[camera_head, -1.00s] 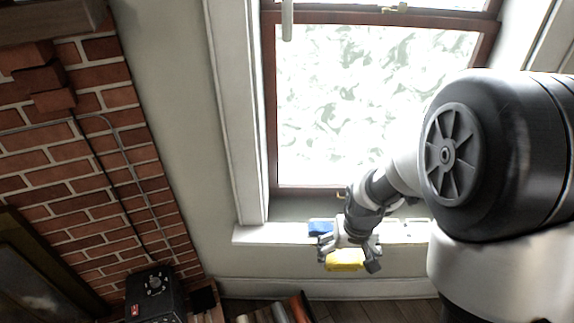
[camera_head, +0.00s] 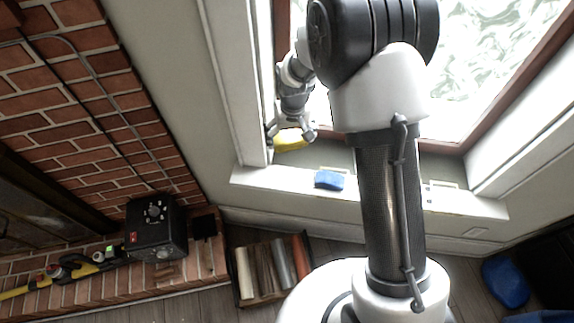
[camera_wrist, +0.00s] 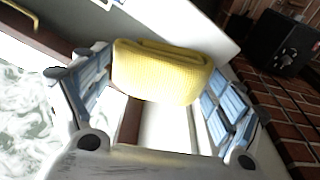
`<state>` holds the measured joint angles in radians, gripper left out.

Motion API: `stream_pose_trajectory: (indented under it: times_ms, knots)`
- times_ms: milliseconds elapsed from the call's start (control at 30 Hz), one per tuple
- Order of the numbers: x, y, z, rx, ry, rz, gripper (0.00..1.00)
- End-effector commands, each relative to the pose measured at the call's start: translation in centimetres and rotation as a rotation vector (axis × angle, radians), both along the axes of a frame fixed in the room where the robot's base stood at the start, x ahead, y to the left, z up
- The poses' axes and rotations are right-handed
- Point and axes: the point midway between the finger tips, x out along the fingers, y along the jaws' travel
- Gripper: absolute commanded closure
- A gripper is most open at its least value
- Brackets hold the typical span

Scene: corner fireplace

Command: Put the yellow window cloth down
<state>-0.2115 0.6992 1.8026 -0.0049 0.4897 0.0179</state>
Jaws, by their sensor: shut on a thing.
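The yellow window cloth (camera_wrist: 160,72) is a folded, textured pad held between the two fingers of my gripper (camera_wrist: 155,85) in the wrist view. In the head view my gripper (camera_head: 292,132) is in front of the lower left part of the window, above the white sill (camera_head: 270,178). The cloth shows there as a yellow patch (camera_head: 291,142) between the fingers. It appears clear of the sill, though the exact gap is hard to tell.
A blue sponge-like block (camera_head: 329,180) lies on the sill. A black box with a dial (camera_head: 156,228) stands on the brick hearth, left of a crate of logs (camera_head: 236,290). A yellow and black tool (camera_head: 72,268) lies further left. A blue item (camera_head: 506,282) is on the floor at right.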

Motion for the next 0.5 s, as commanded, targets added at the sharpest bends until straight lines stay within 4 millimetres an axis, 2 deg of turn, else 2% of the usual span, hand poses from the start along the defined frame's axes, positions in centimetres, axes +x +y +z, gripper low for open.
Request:
stream_pose_trajectory:
  times_ms: [167, 500]
  knots:
    - [0.0, 0.2, -3.2, -0.001, 0.004, 0.003, 0.31]
    - [-0.1, 0.1, -12.4, -0.001, 0.004, 0.002, 0.31]
